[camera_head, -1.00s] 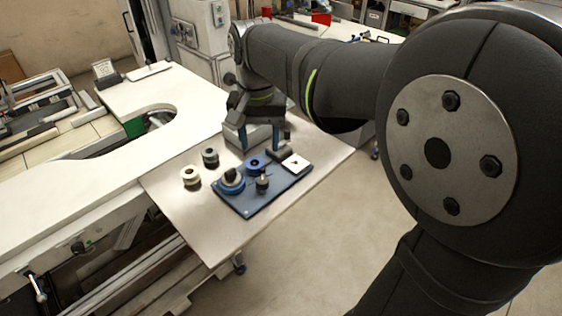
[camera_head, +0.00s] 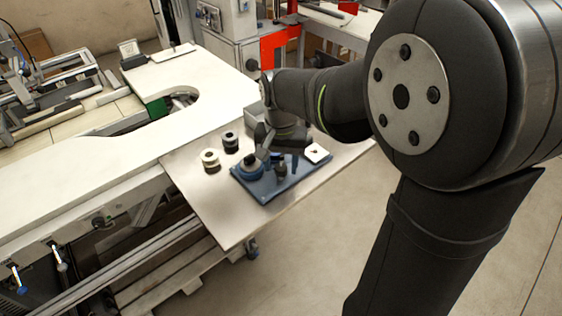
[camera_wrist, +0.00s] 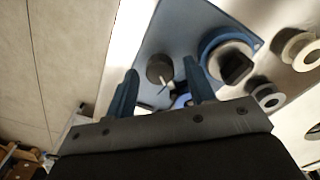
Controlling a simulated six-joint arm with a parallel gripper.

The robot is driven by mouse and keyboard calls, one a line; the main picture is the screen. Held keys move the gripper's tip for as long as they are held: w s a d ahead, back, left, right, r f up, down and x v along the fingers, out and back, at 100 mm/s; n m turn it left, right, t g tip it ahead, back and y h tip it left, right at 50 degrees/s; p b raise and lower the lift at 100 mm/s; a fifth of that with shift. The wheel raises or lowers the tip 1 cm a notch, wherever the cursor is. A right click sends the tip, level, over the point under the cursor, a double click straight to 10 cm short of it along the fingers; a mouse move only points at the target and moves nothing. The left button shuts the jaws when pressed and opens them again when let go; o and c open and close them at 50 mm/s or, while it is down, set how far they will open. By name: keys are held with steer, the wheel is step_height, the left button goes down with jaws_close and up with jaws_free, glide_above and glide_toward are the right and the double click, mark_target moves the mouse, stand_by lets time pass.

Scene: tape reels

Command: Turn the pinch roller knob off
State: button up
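The pinch roller knob, taken to be the small dark round knob with a pale pointer line, stands on the blue board (camera_head: 264,194). It shows in the wrist view (camera_wrist: 159,67) and in the head view (camera_head: 281,169). My gripper (camera_wrist: 161,70) is open, with its two blue fingers apart. In the wrist view the knob appears in the gap between the fingertips; I cannot tell whether they reach down beside it. A blue reel (camera_wrist: 207,46) with a dark centre sits beside the knob.
A white roll (camera_head: 210,160) and a dark-and-white roll (camera_head: 230,141) stand left of the board on the metal table (camera_head: 228,215). The table's front part is clear.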

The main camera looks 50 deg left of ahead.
steer(key=c, duration=0.9)
steer(key=shift+o, duration=0.2)
steer(key=shift+m, duration=0.3)
steer(key=m, duration=0.4)
steer(key=shift+m, duration=0.4)
steer(key=m, duration=0.5)
steer(key=shift+m, duration=0.3)
steer(key=o, duration=1)
